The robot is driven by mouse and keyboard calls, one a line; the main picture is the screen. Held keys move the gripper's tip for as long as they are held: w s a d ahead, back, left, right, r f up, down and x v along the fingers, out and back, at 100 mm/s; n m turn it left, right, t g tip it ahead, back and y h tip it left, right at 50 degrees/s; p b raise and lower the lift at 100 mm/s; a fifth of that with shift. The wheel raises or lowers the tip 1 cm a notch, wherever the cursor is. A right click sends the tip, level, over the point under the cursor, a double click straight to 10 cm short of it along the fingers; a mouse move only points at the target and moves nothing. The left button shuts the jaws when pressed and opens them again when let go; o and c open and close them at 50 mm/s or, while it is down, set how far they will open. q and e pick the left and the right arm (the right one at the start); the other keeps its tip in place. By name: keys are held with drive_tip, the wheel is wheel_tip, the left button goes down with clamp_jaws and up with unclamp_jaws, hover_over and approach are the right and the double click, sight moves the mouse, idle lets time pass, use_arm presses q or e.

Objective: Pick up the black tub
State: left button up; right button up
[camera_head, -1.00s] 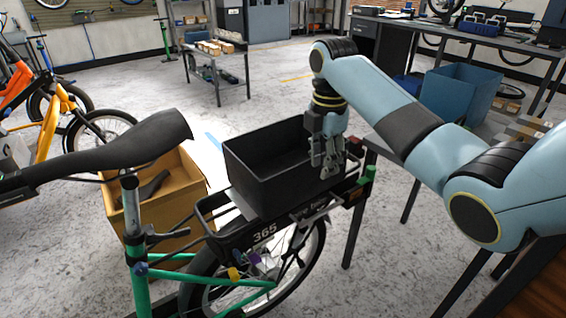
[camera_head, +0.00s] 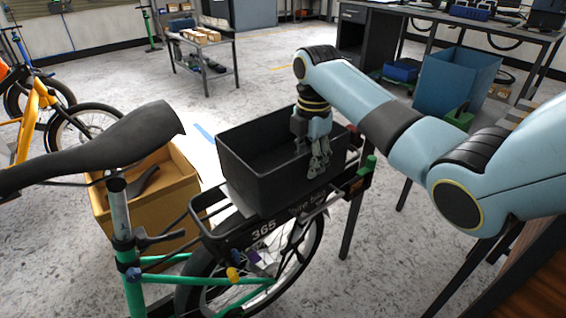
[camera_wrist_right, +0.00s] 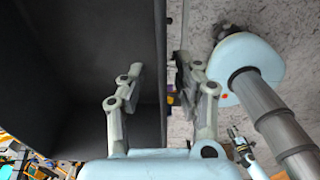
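The black tub (camera_head: 262,187) is an open box sitting upright on the rear rack of a green bike. My right gripper (camera_head: 318,170) points down at the tub's near wall, towards its right end. In the right wrist view, the tub (camera_wrist_right: 85,60) fills the left side. My right gripper (camera_wrist_right: 160,70) is open there, with one finger over the tub's inside and the other beyond its rim. The rim shows between the fingers, with gaps, so no grip is seen.
A cardboard box (camera_head: 110,218) stands on the floor left of the tub. The bike's black saddle (camera_head: 100,142) is at the left. A blue bin (camera_head: 455,82) and a workbench (camera_head: 500,30) are at the back right. Open floor lies behind the tub.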

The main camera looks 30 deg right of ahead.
wheel_tip(320, 180, down, 4)
drive_tip(key=shift+s+f+b, duration=0.1)
drive_tip(key=shift+s+b, duration=0.05)
drive_tip(key=shift+b, duration=0.3)
drive_tip(key=shift+f, duration=0.15)
drive_tip(key=c, duration=0.6)
use_arm(q)
drive_tip(key=shift+w+f, duration=0.45)
drive_tip(key=shift+f, duration=0.1)
use_arm(e)
clamp_jaws()
